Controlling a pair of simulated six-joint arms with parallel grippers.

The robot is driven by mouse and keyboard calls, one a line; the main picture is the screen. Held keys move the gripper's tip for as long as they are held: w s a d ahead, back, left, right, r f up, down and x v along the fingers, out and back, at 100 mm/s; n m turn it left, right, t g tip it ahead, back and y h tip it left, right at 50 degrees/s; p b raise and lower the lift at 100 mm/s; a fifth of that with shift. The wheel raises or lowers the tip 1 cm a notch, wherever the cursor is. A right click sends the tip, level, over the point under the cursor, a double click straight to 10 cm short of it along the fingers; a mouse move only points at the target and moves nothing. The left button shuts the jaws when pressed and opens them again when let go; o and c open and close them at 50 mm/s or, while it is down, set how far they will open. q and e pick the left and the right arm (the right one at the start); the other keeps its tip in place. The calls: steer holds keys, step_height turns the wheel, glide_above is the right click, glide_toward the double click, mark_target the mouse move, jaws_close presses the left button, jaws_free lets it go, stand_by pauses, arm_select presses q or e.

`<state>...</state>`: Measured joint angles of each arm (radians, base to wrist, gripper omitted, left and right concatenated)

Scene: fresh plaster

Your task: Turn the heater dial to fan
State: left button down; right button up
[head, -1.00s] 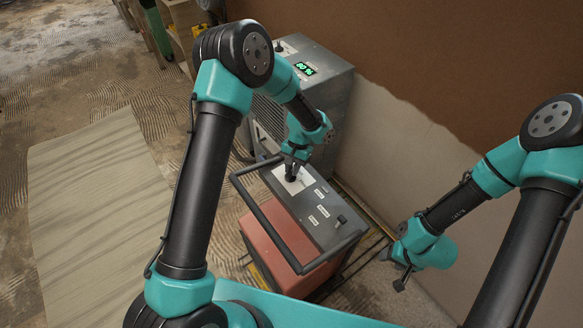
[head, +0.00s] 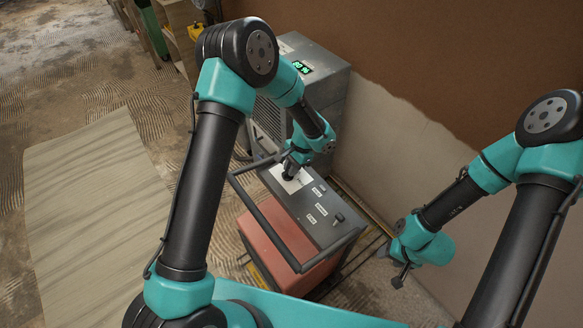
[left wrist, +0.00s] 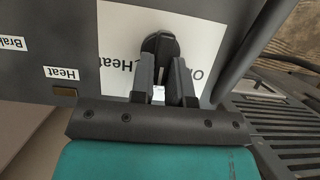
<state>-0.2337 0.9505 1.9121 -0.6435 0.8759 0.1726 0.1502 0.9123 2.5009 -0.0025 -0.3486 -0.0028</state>
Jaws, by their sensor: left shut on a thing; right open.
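The heater is a red box (head: 284,245) with a grey control panel (head: 322,232) on top. Its dial (left wrist: 158,42) is a black knob on a white label plate (left wrist: 118,72), which also shows at the panel's far end in the head view (head: 276,176). The plate reads "Heat" and a partly hidden word starting with "O", both upside down in the wrist view. No "fan" word is visible. My left gripper (head: 289,173) is shut on the dial, with its fingers (left wrist: 162,75) on both sides of the knob. My right gripper (head: 390,269) is open and empty, right of the heater.
A black handle rail (head: 274,238) frames the panel. Small labels and a second knob (head: 339,217) sit nearer me. A grey cabinet (head: 325,85) with a green display stands behind, beside the plastered wall (head: 400,145). A pale board (head: 95,215) lies left.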

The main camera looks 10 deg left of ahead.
arm_select(q)
steer(key=c, duration=1.1)
jaws_free()
steer(key=v, duration=1.7)
steer(key=shift+r, duration=0.15)
steer(key=shift+w, duration=0.1)
steer(key=x, duration=1.6)
steer(key=shift+r, duration=0.1)
